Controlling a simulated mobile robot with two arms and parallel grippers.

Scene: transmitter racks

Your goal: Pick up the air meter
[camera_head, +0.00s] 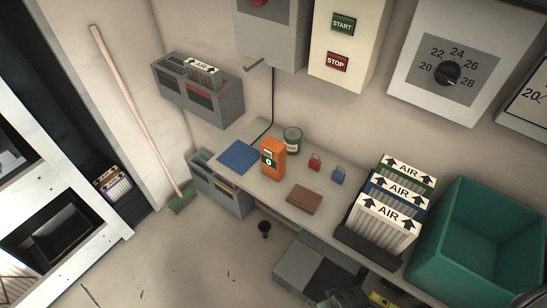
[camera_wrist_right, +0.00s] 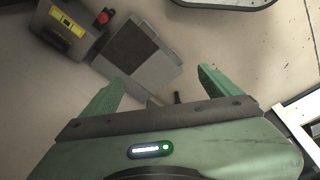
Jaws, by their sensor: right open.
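The air meter appears to be the orange handheld device (camera_head: 272,158) with a small dark screen. It stands upright on the narrow wall bench (camera_head: 250,178) in the head view, and nothing touches it. My right gripper (camera_wrist_right: 158,92) shows in the right wrist view with its two green fingers wide apart and nothing between them. It points down toward the floor, and the air meter is not in that view. My left gripper is not in view.
Near the meter are a blue pad (camera_head: 238,157), a green can (camera_head: 292,140), red (camera_head: 315,162) and blue (camera_head: 338,176) padlocks, and a brown wallet (camera_head: 304,199). To the right stand AIR filters (camera_head: 388,222) and a teal bin (camera_head: 470,275). A broom (camera_head: 135,110) leans at left.

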